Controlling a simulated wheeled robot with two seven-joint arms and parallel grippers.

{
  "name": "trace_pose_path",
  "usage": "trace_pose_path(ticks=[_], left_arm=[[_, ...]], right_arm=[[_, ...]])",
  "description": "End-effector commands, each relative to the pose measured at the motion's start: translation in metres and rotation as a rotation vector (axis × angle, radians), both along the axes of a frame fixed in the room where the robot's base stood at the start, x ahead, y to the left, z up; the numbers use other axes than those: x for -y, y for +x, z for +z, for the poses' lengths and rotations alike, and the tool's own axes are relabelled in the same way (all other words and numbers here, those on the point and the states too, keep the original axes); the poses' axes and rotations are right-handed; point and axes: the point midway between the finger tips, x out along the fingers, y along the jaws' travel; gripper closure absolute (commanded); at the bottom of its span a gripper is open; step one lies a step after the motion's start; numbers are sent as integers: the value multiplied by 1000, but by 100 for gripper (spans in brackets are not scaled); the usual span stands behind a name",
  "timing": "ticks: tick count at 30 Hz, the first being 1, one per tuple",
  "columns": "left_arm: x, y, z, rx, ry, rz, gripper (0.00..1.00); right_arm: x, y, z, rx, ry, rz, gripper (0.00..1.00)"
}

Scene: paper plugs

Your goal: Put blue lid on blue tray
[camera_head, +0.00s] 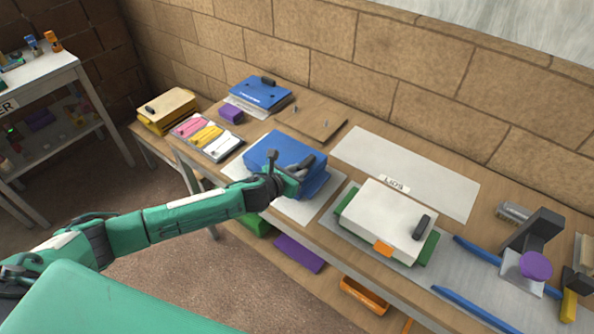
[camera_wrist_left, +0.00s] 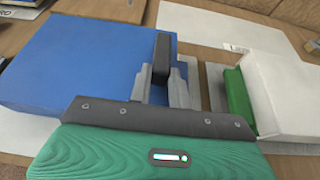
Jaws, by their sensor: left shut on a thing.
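My left gripper (camera_head: 285,178) reaches over the table from the left and is shut on the black handle of a blue lid (camera_head: 275,149). In the left wrist view, its fingers (camera_wrist_left: 163,85) close around the dark handle (camera_wrist_left: 161,58), and the blue lid (camera_wrist_left: 85,60) spreads to the left. Blue sides of what looks like the blue tray (camera_head: 318,187) show below the lid, over a white sheet. The gripper hides part of them, and I cannot tell whether lid and tray touch. My right gripper is not in view.
A white lid on a green tray (camera_head: 387,218) stands to the right. Another blue piece with a black handle (camera_head: 260,92) lies at the back left, near a yellow box (camera_head: 167,110). An empty white sheet marked LIDS (camera_head: 405,172) lies behind. A black tool (camera_head: 533,230) stands far right.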

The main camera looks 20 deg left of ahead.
Motion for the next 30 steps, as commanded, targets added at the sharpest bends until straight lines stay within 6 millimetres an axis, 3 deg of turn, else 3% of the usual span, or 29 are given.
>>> trace_pose_path(ticks=[4,5,8,9,20,30], left_arm=[[0,0,-2,0,1,0,100],[0,0,-2,1,1,0,77],[0,0,-2,0,0,0,57],[0,0,-2,0,0,0,55],[-1,-4,0,0,0,-1,55],[-19,-52,19,-1,0,-2,55]], right_arm=[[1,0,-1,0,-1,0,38],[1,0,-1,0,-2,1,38],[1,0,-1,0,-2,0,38],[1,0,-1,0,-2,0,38],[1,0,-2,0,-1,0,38],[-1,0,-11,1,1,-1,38]])
